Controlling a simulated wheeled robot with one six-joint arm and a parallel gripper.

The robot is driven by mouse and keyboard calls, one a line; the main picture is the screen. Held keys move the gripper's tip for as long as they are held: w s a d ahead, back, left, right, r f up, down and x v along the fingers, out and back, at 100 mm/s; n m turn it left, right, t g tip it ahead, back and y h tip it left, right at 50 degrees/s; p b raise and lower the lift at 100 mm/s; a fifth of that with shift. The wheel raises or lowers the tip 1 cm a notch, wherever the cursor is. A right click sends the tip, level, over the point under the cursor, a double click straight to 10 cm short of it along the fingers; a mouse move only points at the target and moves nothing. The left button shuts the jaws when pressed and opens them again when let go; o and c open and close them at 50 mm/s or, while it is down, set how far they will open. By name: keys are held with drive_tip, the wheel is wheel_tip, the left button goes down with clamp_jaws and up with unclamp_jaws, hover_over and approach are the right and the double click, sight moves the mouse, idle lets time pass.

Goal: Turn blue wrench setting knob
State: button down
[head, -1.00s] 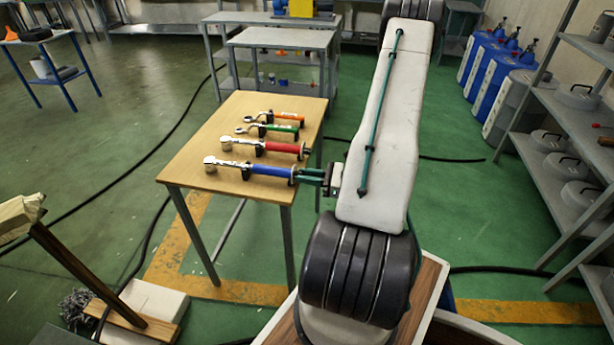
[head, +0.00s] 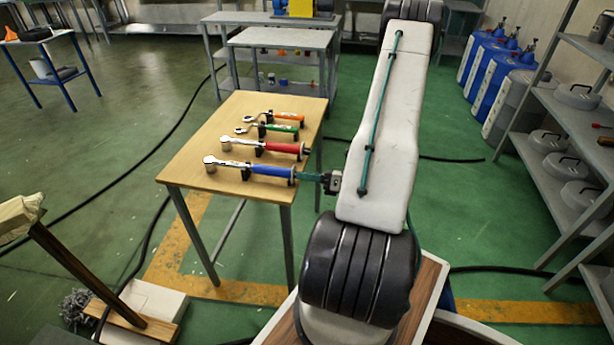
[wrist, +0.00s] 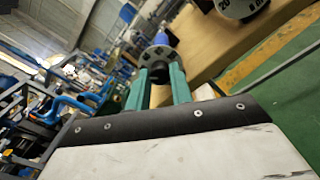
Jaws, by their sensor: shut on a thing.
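The blue wrench (head: 268,169) lies nearest on the wooden table, its silver ratchet head to the left and its dark setting knob (head: 293,175) at the right end of the blue handle. My gripper (head: 300,176) reaches in from the right, level with the handle, with its green fingers closed around the knob. In the wrist view the marked grey end disc of the knob (wrist: 158,56) sits at the fingertips (wrist: 160,72), with the blue handle (wrist: 164,40) behind it. The contact on the far side of the knob is hidden.
The red wrench (head: 280,147), green wrench (head: 280,128) and orange wrench (head: 285,116) lie behind the blue one in black holders on the wooden table (head: 205,140). Shelves with grey lidded pots (head: 580,96) stand to the right.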

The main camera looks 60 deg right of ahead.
idle(0.3)
drive_tip(key=c, duration=1.2)
unclamp_jaws()
drive_tip(key=shift+c, duration=0.2)
drive_tip(key=v, duration=0.8)
drive_tip(key=shift+f, duration=0.1)
